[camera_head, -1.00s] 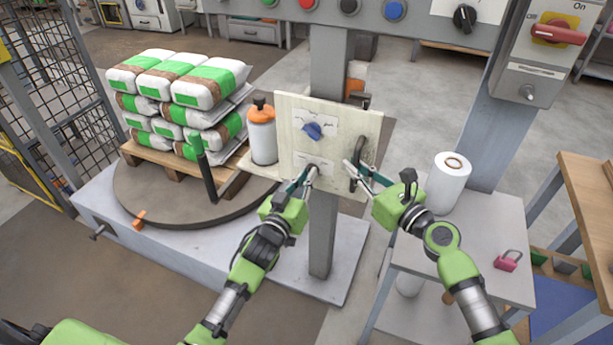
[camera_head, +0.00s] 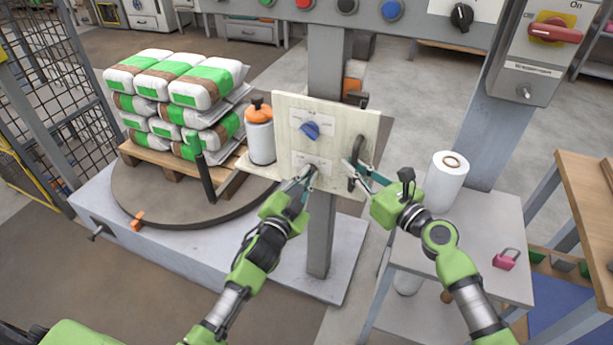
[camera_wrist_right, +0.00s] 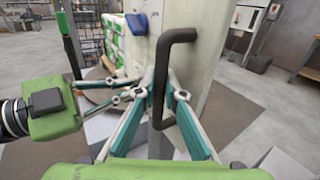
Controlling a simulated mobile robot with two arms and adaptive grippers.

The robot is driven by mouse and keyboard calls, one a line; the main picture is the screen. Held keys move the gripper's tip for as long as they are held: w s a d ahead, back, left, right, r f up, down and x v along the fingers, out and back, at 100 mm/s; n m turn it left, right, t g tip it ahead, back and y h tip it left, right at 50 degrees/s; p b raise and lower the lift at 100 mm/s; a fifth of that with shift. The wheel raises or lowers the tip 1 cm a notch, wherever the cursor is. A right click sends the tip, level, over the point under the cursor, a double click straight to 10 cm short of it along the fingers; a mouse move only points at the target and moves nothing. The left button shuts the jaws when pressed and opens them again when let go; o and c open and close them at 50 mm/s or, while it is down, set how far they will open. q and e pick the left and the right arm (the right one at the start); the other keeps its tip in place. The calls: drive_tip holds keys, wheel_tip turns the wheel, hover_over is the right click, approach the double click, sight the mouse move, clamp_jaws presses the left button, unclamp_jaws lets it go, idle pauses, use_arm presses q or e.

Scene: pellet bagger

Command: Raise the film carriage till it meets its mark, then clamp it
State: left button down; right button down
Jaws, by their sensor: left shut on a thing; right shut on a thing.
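The film carriage (camera_head: 345,122) is a cream panel on a grey post (camera_head: 320,235), with a blue knob (camera_head: 310,130) and pale label plates on its face. A dark bar handle (camera_wrist_right: 160,75) stands upright at its right side. My right gripper (camera_wrist_right: 163,93) is shut on this handle, one finger on either side. My left gripper (camera_head: 310,172) is shut on a small part at the lower label plate, below the blue knob. That part is mostly hidden by the fingers. I cannot make out the height mark.
An orange-topped bottle (camera_head: 260,135) stands on a ledge left of the panel. Stacked bags (camera_head: 180,95) sit on a pallet on a turntable (camera_head: 150,205). At right, a grey table (camera_head: 470,245) holds a white film roll (camera_head: 447,182) and a pink padlock (camera_head: 506,260).

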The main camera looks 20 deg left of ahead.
use_arm(q)
drive_tip(key=shift+m, duration=0.6)
use_arm(e)
drive_tip(key=shift+d, duration=0.1)
use_arm(q)
drive_tip(key=shift+m, duration=0.3)
use_arm(e)
drive_tip(key=shift+r, duration=0.1)
use_arm(q)
drive_tip(key=c, duration=2.1)
unclamp_jaws()
drive_tip(key=shift+c, duration=0.2)
drive_tip(key=s+a, duration=0.1)
drive_tip(key=s, duration=1.1)
